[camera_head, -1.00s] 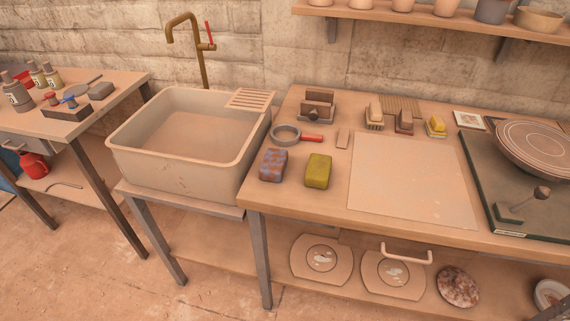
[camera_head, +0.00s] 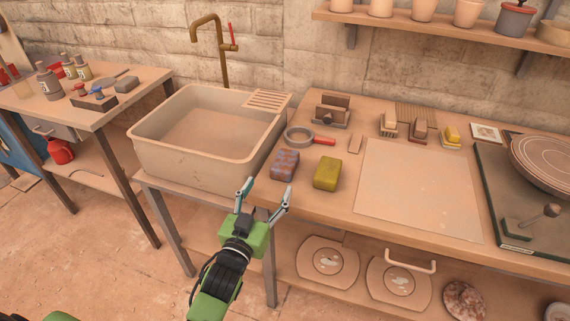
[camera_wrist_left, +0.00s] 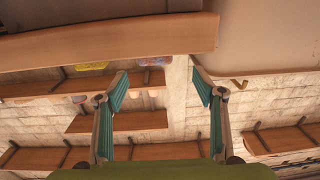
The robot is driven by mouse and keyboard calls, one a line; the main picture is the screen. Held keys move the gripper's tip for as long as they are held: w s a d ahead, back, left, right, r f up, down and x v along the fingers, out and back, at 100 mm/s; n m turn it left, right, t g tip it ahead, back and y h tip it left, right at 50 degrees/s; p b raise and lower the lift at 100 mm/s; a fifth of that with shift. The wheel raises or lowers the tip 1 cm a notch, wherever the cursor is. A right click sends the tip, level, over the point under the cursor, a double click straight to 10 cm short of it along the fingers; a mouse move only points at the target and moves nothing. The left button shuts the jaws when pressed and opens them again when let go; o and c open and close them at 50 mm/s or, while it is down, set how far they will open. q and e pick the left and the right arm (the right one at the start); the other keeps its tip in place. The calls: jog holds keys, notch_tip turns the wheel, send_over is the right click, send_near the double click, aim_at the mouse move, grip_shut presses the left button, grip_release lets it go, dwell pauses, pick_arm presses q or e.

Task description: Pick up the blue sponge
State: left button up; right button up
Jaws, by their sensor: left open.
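The blue sponge (camera_head: 285,165) lies on the worktop near its front left corner. It is a blue block with reddish-brown patches. A yellow-green sponge (camera_head: 326,173) lies just right of it. My left gripper (camera_head: 265,189) is open and empty, in front of and below the blue sponge in the head view, apart from it. In the left wrist view its two fingers (camera_wrist_left: 161,90) are spread with nothing between them. My right gripper is not in view.
A sink (camera_head: 148,150) stands left of the worktop (camera_head: 320,203). Behind the sponges lie a round ring-like tool with a red handle (camera_head: 325,141) and several small blocks and brushes. A pale board (camera_head: 415,190) lies to the right. A lower shelf holds round plates (camera_head: 328,260).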

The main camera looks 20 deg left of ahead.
aim_at(284, 162)
pick_arm(q)
jog(key=w, duration=0.5)
jog(key=shift+w, duration=0.25)
jog(key=w, duration=0.3)
jog(key=w+d+p, duration=0.1)
jog(key=shift+w+r, duration=0.25)
jog(key=shift+w, duration=0.5)
jog(key=c, duration=1)
